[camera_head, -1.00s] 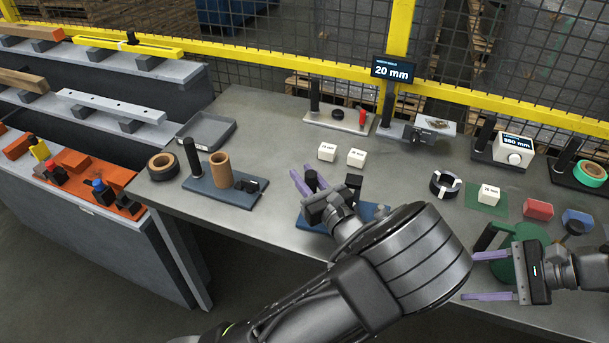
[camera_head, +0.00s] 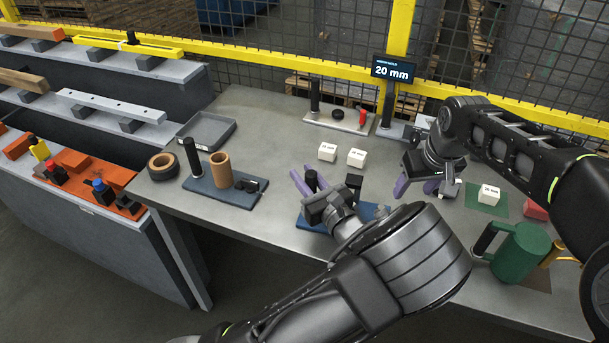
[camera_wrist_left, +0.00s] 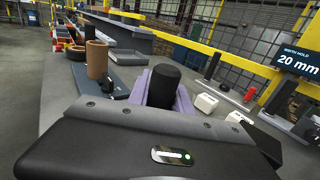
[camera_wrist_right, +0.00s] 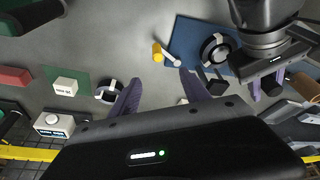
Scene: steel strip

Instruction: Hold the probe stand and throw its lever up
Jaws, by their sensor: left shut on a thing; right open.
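The probe stand has a blue base (camera_head: 308,222), which also shows in the right wrist view (camera_wrist_right: 186,32). Its black upright post (camera_wrist_left: 163,86) stands between the purple fingers of my left gripper (camera_head: 306,182), which is shut on it. In the right wrist view a short pale bar with a yellow end (camera_wrist_right: 170,58), apparently the lever, lies at the base's edge beside a dark round part with a pale ring (camera_wrist_right: 214,48). My right gripper (camera_wrist_right: 160,88) is open and empty, apart from the stand and to its right in the head view. My left arm hides much of the base.
Two white blocks (camera_head: 327,152) lie behind the stand. A second blue-based stand with a brown cylinder (camera_head: 220,170) is to the left. A green mug (camera_head: 519,250) and a white block on a green mat (camera_head: 472,193) are to the right. A yellow-railed mesh fence borders the back.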

